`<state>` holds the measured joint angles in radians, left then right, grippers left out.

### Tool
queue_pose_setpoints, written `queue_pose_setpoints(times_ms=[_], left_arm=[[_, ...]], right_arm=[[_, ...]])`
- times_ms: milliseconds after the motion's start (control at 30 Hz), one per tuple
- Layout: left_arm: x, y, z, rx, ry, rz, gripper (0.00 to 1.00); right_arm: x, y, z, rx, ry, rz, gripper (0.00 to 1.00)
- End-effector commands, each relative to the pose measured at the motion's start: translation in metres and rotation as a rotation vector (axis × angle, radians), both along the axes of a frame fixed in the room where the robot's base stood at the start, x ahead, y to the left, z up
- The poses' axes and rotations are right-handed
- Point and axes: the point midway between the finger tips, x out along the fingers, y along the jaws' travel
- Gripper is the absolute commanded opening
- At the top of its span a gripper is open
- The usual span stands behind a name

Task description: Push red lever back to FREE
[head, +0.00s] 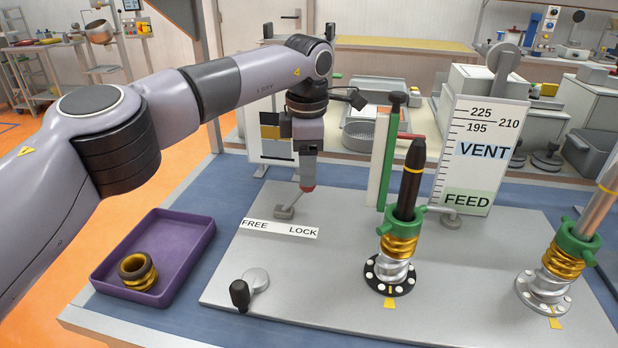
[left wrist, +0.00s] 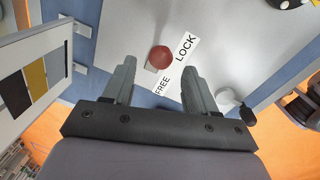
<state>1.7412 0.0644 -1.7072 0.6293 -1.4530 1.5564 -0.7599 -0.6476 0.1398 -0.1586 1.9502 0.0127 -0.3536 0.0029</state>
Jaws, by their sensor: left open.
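The red lever (head: 306,188) has a round red knob on a thin shaft that rises from a small grey base on the metal plate. It leans right, toward the LOCK end of the FREE/LOCK label (head: 280,228). In the left wrist view the red knob (left wrist: 161,57) shows from above, with the label (left wrist: 176,64) beside it. My left gripper (head: 308,174) points down right over the knob. In the left wrist view its open fingers (left wrist: 157,68) stand to either side of the knob; whether they touch it I cannot tell. My right gripper is out of view.
Right of the lever stand a green-and-white post (head: 383,160), a black-topped screw column (head: 397,240) and a VENT/FEED scale board (head: 483,150). A black-handled crank (head: 240,294) is in front. A purple tray (head: 203,246) holding brass rings is at left.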

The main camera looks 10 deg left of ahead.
Motion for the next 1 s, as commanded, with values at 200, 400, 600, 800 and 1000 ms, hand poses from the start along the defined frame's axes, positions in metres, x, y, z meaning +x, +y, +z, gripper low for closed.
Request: queue_pose_setpoints(times_ms=[200,400,600,800,1000], left_arm=[[0.003,0.001,-0.035,0.000,0.003,0.001,0.57],[0.005,0.002,-0.052,0.001,0.001,0.000,0.57],[0.006,0.002,-0.055,0.000,-0.001,0.000,0.57],[0.006,0.002,-0.054,0.000,-0.001,0.000,0.21],[0.006,0.002,-0.054,-0.001,0.000,0.000,0.00]], right_arm=[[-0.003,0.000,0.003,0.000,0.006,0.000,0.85],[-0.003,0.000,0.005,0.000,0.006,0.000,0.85],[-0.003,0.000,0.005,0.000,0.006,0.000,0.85],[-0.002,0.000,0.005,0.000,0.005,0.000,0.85],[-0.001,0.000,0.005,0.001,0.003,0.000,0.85]])
